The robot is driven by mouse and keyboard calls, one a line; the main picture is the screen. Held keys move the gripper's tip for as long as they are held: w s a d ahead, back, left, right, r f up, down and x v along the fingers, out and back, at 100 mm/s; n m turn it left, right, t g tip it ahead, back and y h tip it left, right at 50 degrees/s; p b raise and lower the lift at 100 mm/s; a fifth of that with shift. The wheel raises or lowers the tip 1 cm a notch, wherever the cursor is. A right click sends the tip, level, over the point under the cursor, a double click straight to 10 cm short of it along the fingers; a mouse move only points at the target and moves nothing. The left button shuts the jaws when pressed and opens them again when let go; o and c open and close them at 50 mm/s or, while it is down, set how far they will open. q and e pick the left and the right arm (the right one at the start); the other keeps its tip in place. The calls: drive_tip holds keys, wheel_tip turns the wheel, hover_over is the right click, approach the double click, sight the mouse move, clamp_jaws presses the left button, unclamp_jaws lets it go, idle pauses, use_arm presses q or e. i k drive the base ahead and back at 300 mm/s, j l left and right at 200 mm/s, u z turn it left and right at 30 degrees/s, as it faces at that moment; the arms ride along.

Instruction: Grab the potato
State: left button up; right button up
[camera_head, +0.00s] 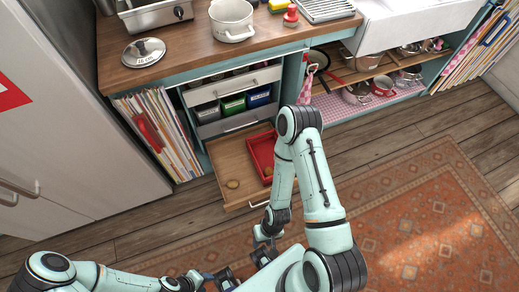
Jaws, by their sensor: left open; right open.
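A small brownish, roundish thing that looks like the potato (232,184) lies on the bare wooden floor of the pulled-out drawer (222,154), left of a red tray (256,147). A second small yellowish-brown thing (268,171) shows in the tray; it is too small to tell what it is. My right gripper (264,236) is open in front of the drawer, below and to the right of the potato and apart from it. My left gripper (210,279) is open and low at the bottom edge, farther from the drawer. I see nothing held in either.
Above the drawer are green and blue bins (233,104). Upright boards or magazines (158,130) stand to its left. A white pot (232,20) and a lid (144,53) are on the counter. Pans sit on the right shelf (337,79). Floor and rug (420,215) are clear at right.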

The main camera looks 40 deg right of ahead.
sight(232, 184)
drive_tip(key=z, duration=1.35)
drive_tip(key=k+j+z, duration=0.45)
drive_tip(key=j+z, duration=0.15)
drive_tip(key=j, duration=0.2)
